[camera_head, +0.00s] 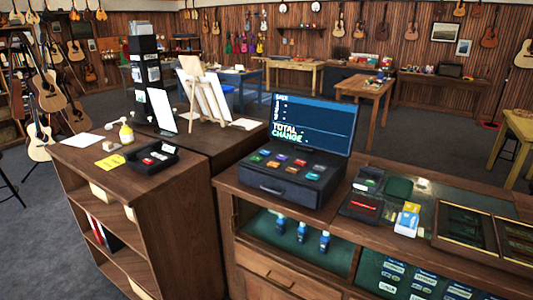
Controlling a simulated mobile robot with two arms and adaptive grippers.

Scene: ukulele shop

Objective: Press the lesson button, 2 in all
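A black cash register (285,183) stands on the wooden counter at the centre. Its raised blue screen (312,123) shows the words "TOTAL" and "CHANGE". The key labels are too small to read, so I cannot tell which one is the lesson button. A small black tray-like device (152,157) with red and white parts lies on the left cabinet. Neither of my grippers is in view.
A yellow-topped bottle (126,133) and a yellow note (110,161) are on the left cabinet (75,153). A display stand (146,75) and a small easel (203,95) stand behind. Card packs (408,220) and a dark case (490,232) lie right of the register.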

